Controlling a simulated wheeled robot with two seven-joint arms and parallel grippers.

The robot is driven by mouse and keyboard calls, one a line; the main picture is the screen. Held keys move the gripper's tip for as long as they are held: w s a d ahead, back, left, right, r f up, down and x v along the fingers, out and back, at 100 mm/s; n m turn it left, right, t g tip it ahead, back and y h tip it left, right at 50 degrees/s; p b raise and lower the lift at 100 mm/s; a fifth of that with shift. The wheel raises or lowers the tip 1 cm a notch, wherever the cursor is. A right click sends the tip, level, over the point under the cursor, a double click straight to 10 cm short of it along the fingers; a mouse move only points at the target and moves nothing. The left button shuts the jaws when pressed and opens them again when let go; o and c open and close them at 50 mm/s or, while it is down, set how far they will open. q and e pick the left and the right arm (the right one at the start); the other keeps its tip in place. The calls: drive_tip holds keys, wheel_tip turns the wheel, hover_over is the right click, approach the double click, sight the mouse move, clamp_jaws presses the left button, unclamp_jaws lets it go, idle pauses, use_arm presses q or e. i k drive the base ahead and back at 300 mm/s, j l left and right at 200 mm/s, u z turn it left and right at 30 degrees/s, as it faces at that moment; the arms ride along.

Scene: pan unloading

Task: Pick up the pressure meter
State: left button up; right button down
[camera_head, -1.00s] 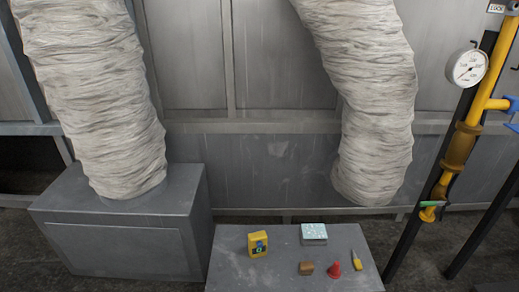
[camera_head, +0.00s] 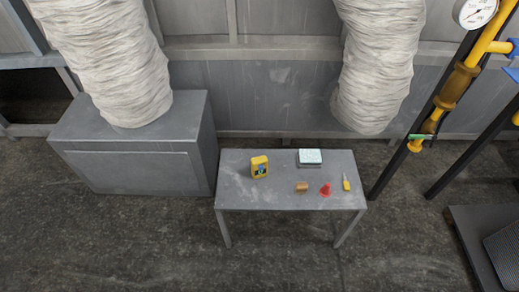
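A small yellow handheld device (camera_head: 260,167) with a dark and blue face stands on the left part of a grey table (camera_head: 240,189). It looks like the pressure meter, but its face is too small to read. A round white dial gauge (camera_head: 475,11) is fixed to the yellow pipe at the top right and is cut by the picture edge. Neither of my grippers is in view.
On the table are a pale blue-topped box (camera_head: 310,157), a brown block (camera_head: 302,187), a red cone-like piece (camera_head: 325,190) and a yellow-handled tool (camera_head: 346,183). A grey cabinet (camera_head: 135,165) stands left. Floor before the table is clear. A dark platform (camera_head: 480,255) lies right.

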sight(255, 161)
drive_tip(key=z, duration=1.85)
drive_tip(key=u, duration=1.85)
drive_tip(key=i+l+u, duration=0.1)
drive_tip(key=i+u, duration=0.15)
drive_tip(key=i+l+u, duration=0.15)
drive_tip(key=u, duration=0.15)
drive_tip(key=i+l, duration=0.05)
drive_tip(key=i, duration=0.05)
